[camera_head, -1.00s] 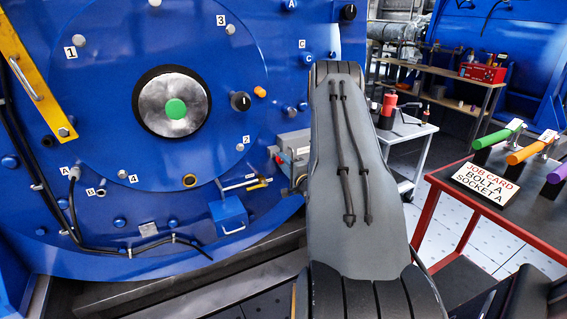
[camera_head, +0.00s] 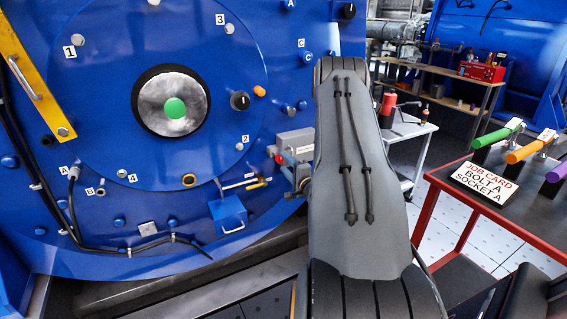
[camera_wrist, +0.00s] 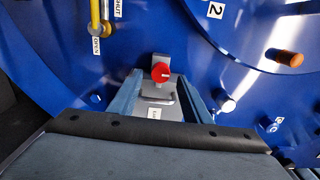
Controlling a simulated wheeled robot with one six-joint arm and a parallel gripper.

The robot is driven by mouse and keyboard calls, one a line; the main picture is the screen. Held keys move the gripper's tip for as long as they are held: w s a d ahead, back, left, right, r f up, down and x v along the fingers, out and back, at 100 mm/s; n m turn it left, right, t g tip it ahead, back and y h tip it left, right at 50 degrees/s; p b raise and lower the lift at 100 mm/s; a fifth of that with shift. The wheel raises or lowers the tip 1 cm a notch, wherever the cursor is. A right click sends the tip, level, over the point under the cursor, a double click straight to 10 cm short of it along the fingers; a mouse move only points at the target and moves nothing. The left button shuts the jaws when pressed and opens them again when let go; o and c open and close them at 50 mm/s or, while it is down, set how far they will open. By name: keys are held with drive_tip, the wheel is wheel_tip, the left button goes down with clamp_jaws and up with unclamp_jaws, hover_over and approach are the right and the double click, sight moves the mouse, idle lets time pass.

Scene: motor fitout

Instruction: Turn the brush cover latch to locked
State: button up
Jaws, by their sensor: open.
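A red round knob (camera_wrist: 161,72) with a pale mark sits on a grey fitting on the blue motor face; I take it for the brush cover latch. It also shows in the head view as a small red spot on the grey box (camera_head: 296,141). In the wrist view my gripper (camera_wrist: 159,80) is open, its two blue-grey fingers on either side of the knob. I cannot tell whether they touch it. A grey bracket and a small white label (camera_wrist: 154,113) lie between the fingers, the label too small to read. In the head view my arm hides most of the gripper.
A yellow lever (camera_wrist: 95,15) with SHUT and OPEN labels and an orange peg (camera_wrist: 285,57) stick out nearby. A blue box (camera_head: 228,214) is below left of the knob. A red-framed table (camera_head: 454,210) with coloured handles and a job card stands at right.

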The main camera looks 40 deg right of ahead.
drive_tip(key=v, duration=0.5)
drive_tip(key=shift+s, duration=0.1)
idle(0.4)
drive_tip(key=w+a+r+n+g+y+p, duration=0.1)
drive_tip(key=w+a+r+n+g+p, duration=0.35)
drive_tip(key=a, duration=0.55)
drive_tip(key=s+a+r+n+g+y, duration=0.1)
drive_tip(key=s+a+r+n+g, duration=0.15)
drive_tip(key=a, duration=0.25)
drive_tip(key=s+a+r+n+g, duration=0.1)
drive_tip(key=a+r+n, duration=0.2)
drive_tip(key=a, duration=0.2)
drive_tip(key=s+a+r+n+g+y+p, duration=0.1)
drive_tip(key=s+a+r+n+g, duration=0.3)
drive_tip(key=s+a, duration=0.7)
drive_tip(key=s+a+r+n+g+y+p, duration=0.1)
drive_tip(key=s+a+r+n+g+p, duration=0.2)
drive_tip(key=s+a, duration=0.9)
drive_tip(key=s+r+n+g, duration=0.2)
drive_tip(key=s+r+n, duration=0.1)
drive_tip(key=s, duration=0.3)
drive_tip(key=shift+a+r+n+p, duration=0.3)
drive_tip(key=shift+r+n, duration=0.05)
drive_tip(key=shift+n, duration=0.15)
